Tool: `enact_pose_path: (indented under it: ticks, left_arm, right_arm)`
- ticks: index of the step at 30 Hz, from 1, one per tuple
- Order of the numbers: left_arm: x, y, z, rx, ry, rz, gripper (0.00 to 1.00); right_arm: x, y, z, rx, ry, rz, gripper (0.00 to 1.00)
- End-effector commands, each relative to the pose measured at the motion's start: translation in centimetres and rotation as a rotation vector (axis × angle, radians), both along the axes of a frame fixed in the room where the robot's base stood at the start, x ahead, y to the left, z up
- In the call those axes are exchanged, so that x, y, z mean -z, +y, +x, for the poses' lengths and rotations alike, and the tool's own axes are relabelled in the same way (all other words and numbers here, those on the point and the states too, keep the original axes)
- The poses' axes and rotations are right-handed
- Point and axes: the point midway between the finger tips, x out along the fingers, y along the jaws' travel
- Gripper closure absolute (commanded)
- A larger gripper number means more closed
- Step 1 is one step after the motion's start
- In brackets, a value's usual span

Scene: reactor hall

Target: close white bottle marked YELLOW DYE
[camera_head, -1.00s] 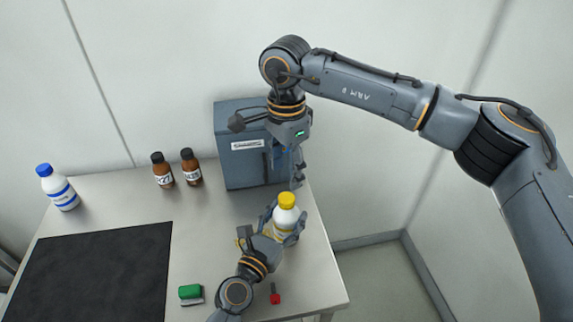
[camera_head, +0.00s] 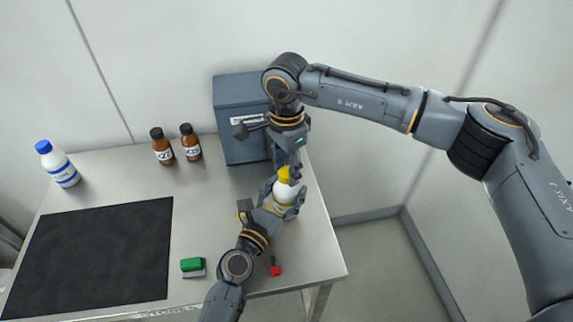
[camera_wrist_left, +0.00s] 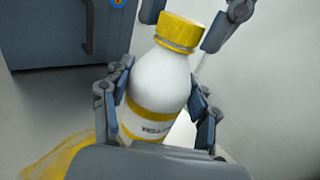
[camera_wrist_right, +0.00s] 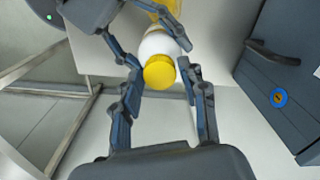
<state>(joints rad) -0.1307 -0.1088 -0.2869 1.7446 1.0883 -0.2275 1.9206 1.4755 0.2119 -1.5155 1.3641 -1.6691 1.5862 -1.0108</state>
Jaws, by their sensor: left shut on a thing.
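The white bottle with a yellow cap (camera_head: 286,190) is upright near the right edge of the table. In the left wrist view the bottle (camera_wrist_left: 157,80) shows a yellow label band reading "YELL...", the rest hidden. Its yellow cap (camera_wrist_left: 179,32) sits on the neck; I cannot tell how tight it is. My left gripper (camera_wrist_left: 160,92) is shut on the bottle's body from the side. My right gripper (camera_head: 290,168) points down from above. In the right wrist view its open fingers (camera_wrist_right: 162,80) stand on both sides of the cap (camera_wrist_right: 159,72), with small gaps.
A grey-blue cabinet (camera_head: 240,125) stands just behind the bottle. Two brown bottles (camera_head: 162,148) and a white bottle with a blue cap (camera_head: 60,168) are farther left.

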Motion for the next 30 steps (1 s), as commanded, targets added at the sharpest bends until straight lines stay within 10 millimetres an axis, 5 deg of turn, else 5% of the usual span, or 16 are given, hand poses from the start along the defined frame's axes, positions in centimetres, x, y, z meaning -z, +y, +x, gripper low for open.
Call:
enact_pose_path:
  ticks: [1, 5, 13, 27, 30]
  left_arm:
    - [-0.01, 0.0, 0.0, 0.0, 0.0, 0.0, 1.0]
    - [0.0, 0.0, 0.0, 0.0, 0.0, 0.0, 1.0]
    - [0.0, 0.0, 0.0, 0.0, 0.0, 0.0, 1.0]
    - [0.0, -0.01, 0.0, 0.0, 0.0, 0.0, 1.0]
    - [0.0, -0.01, 0.0, 0.0, 0.0, 0.0, 1.0]
  right_arm:
    - [-0.02, 0.01, 0.0, 0.0, 0.0, 0.0, 0.74]
    - [-0.02, 0.02, 0.0, 0.0, 0.0, 0.0, 1.0]
    - [-0.02, 0.02, 0.0, 0.103, 0.0, 0.0, 1.0]
    - [0.07, 0.06, -0.02, 0.975, 0.001, 0.0, 1.0]
    - [0.06, 0.05, -0.01, 1.0, 0.0, 0.0, 1.0]
